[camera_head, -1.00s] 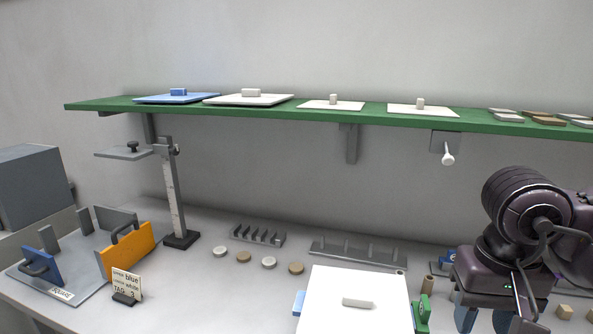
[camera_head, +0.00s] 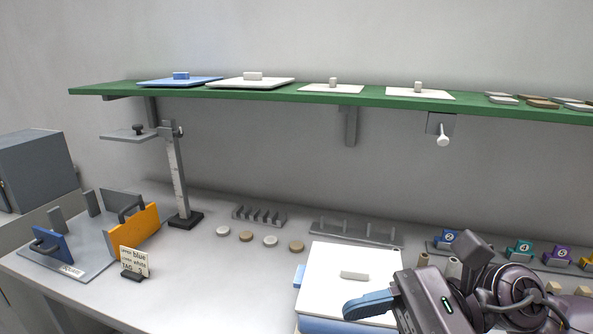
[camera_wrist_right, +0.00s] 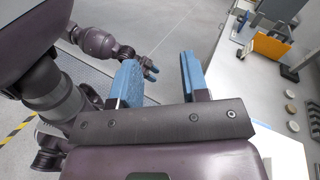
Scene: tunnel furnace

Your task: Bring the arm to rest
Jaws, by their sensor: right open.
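My right arm comes in at the lower right in the head view. Its gripper (camera_head: 369,304) has blue fingers and overlaps the front right of a white-topped box (camera_head: 375,265) in the picture; I cannot tell the gap between them. In the right wrist view the two blue fingers of the right gripper (camera_wrist_right: 163,78) stand apart with nothing between them. My left arm shows beyond them, its gripper (camera_wrist_right: 150,70) small with blue tips; its opening is unclear. The left arm is not in the head view.
A green shelf (camera_head: 300,95) with flat lidded plates runs along the wall. The bench (camera_head: 215,285) carries orange and blue panels at left, a stand (camera_head: 178,180), several round discs, racks, a tag card (camera_head: 134,262) and numbered blocks (camera_head: 518,250).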

